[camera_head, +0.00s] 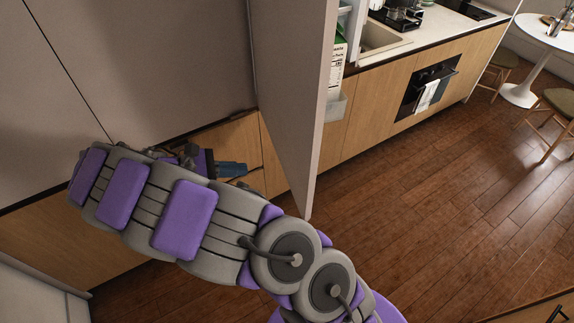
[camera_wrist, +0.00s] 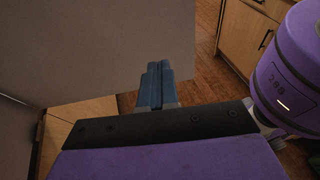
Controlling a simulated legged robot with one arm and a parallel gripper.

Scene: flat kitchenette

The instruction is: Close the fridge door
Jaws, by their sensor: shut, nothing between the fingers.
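The fridge door (camera_head: 292,85) is a tall grey panel that stands open, jutting out toward me in the head view. Its shelves (camera_head: 336,105) show past its right edge, and the fridge interior is hidden behind it. My gripper (camera_head: 232,169) is left of the door, on its plain outer side, low near the wooden base panels. In the wrist view, its blue fingers (camera_wrist: 155,84) are together and empty, with the grey door panel (camera_wrist: 110,45) ahead of them. I cannot tell whether the fingertips touch the door.
Grey closed panels (camera_head: 150,60) stand at the left. A counter with a sink (camera_head: 380,38) and an oven (camera_head: 427,88) lies beyond the door. The wooden floor (camera_head: 430,190) right of the door is clear. A white table (camera_head: 525,75) and stools are far right.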

